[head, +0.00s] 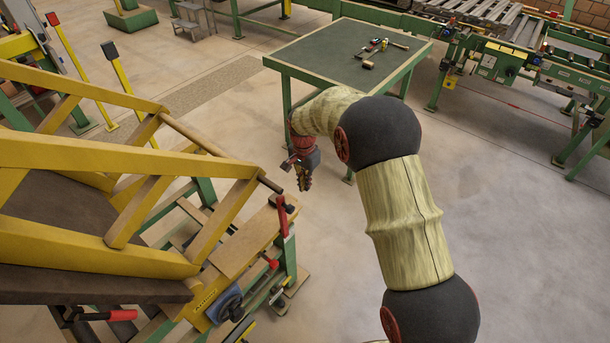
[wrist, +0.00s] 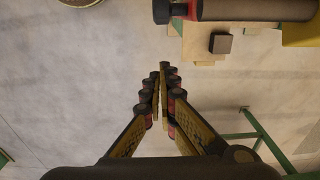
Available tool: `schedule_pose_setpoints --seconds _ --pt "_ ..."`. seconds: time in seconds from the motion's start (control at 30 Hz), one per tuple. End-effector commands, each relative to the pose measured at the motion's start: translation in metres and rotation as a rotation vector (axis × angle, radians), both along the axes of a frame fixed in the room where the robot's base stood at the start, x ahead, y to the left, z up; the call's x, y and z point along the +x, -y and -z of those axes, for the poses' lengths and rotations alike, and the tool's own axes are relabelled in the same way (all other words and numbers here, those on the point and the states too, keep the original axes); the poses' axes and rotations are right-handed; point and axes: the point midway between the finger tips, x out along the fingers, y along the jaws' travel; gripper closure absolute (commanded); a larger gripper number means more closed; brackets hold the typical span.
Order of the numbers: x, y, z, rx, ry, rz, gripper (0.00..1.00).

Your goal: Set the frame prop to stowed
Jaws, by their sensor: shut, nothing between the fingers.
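The yellow frame (head: 120,160) fills the left of the head view, with slanted yellow bars over a dark panel. I cannot tell for sure which part is its prop. An upright red handle (head: 283,215) stands at the frame's right end. My gripper (head: 305,187) points down, above and just right of that end, apart from the handle. In the wrist view its fingertips (wrist: 160,70) are together, with nothing between them.
A green table (head: 330,50) with small tools stands behind my arm. Red-tipped and black-tipped yellow posts stand at the back left. A roller conveyor (head: 510,60) runs along the back right. Another red handle (head: 122,315) is low at the left. The floor at right is clear.

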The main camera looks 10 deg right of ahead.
Motion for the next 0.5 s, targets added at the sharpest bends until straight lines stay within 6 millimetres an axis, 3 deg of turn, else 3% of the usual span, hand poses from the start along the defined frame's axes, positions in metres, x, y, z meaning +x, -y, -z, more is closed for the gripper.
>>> schedule_pose_setpoints --seconds 0.1,0.3,0.5 --pt "-0.002 -0.002 0.019 0.000 0.000 -0.001 1.00" --pt "-0.020 -0.020 0.025 0.000 0.000 -0.001 1.00" --pt "-0.026 -0.026 0.028 0.000 0.001 -0.001 1.00"
